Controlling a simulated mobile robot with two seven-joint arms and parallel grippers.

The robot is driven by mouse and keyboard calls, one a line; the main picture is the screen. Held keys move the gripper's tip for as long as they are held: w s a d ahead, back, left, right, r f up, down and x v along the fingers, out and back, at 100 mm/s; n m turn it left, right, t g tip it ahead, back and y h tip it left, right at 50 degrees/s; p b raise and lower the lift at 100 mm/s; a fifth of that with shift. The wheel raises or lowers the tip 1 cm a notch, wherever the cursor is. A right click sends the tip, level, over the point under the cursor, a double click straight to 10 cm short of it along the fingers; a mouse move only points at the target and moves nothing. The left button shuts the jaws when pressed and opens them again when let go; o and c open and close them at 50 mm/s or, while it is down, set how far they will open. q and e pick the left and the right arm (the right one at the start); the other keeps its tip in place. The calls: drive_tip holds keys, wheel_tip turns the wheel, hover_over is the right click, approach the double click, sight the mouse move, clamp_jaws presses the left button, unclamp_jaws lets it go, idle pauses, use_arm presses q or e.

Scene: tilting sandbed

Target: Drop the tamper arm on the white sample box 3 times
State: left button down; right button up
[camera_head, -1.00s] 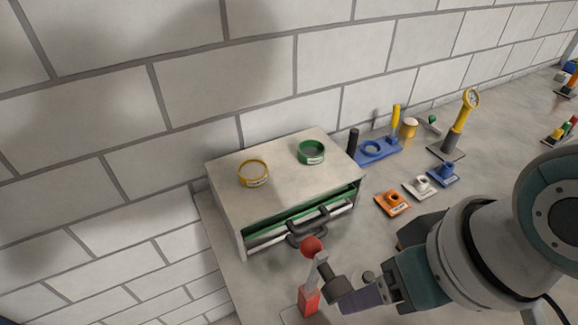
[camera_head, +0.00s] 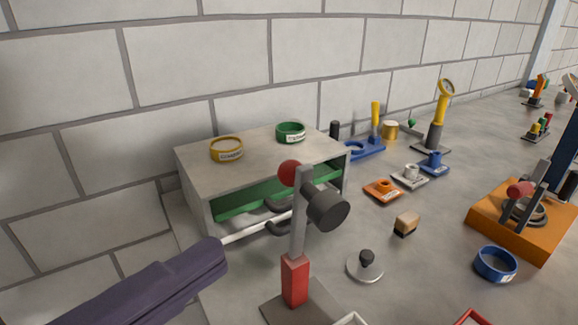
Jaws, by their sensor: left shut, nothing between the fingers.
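The tamper arm (camera_head: 298,225) stands upright in the lower middle. It is a grey bar on a red block, with a red ball at the top and a dark round weight on its right side. A white rim (camera_head: 350,319), perhaps of the white sample box, shows at the bottom edge just right of the red block; the rest is cut off. My left gripper (camera_head: 219,254) comes in from the lower left with its purple fingers shut and empty. It is left of the tamper arm and apart from it in the picture. My right gripper is out of view.
A grey cabinet (camera_head: 195,180) with yellow (camera_head: 227,149) and green (camera_head: 291,131) rings stands behind. A red rim (camera_head: 472,318) shows at the bottom.

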sight(280, 174)
use_arm(q)
drive_tip(key=x, duration=0.3)
drive_tip(key=a+x, duration=0.1)
drive_tip(key=x, duration=0.2)
drive_tip(key=w+p+x, duration=0.1)
drive_tip(key=x, duration=0.2)
drive_tip(key=shift+w+a, duration=0.1)
drive_tip(key=shift+w, duration=0.1)
drive_tip(key=shift+w+a+f, duration=0.1)
drive_tip(key=shift+w+f, duration=0.05)
drive_tip(key=shift+w, duration=0.6)
drive_tip(key=shift+w+a+n+p, duration=0.4)
drive_tip(key=shift+w+p, duration=0.2)
drive_tip(key=shift+p, duration=0.2)
drive_tip(key=shift+w+a, duration=0.15)
drive_tip(key=shift+f, duration=0.1)
